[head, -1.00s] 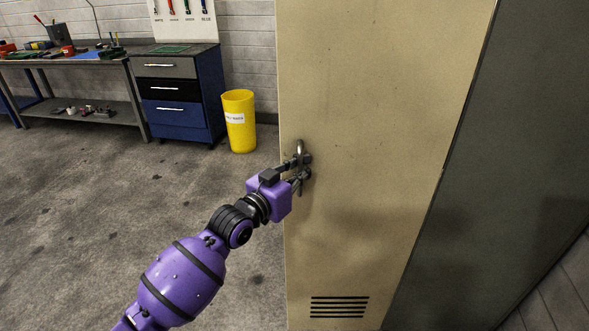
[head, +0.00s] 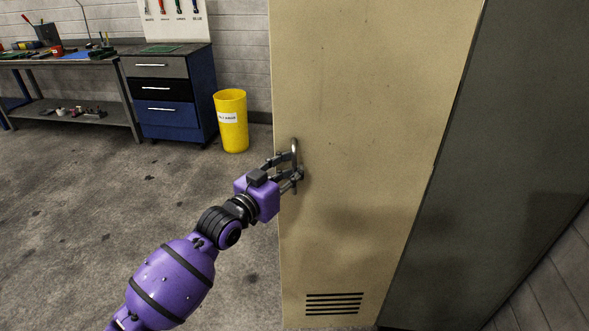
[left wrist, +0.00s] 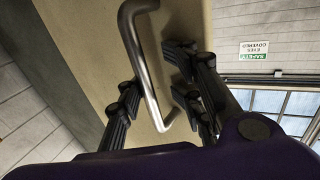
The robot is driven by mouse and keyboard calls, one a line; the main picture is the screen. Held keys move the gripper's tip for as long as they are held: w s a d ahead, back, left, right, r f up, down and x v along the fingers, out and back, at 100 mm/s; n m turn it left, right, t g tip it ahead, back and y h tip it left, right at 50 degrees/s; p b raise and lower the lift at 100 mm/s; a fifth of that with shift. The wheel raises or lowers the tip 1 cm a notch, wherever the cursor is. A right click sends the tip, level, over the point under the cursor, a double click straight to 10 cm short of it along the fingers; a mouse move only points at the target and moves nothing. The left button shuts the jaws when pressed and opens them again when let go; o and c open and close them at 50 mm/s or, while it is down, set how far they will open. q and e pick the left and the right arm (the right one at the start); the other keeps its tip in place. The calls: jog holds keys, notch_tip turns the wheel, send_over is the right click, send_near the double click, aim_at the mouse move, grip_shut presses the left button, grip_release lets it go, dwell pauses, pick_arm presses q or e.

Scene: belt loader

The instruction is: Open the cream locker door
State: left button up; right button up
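The cream locker door (head: 370,130) is a tall panel with a vent near its bottom. I see no opening along its edges. Its metal bar handle (head: 295,150) is near its left edge. My left gripper (head: 294,176) is at the lower part of this handle. In the left wrist view the handle (left wrist: 147,75) runs between the spread fingers of my left gripper (left wrist: 155,95), with space visible beside the bar. The fingers look open around it, not closed on it. The cream door (left wrist: 95,35) is behind the bar. My right gripper is out of view.
A dark grey panel (head: 500,140) adjoins the door's right edge. A yellow bin (head: 231,125) stands behind left, beside a blue drawer cabinet (head: 167,115) and a workbench (head: 70,95). The floor (head: 90,210) left of the door is clear.

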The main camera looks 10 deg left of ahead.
pick_arm(q)
jog(key=shift+d, duration=0.15)
jog(key=shift+s, duration=0.3)
jog(key=v, duration=1.1)
jog(key=shift+a, duration=0.4)
jog(key=shift+s, duration=0.1)
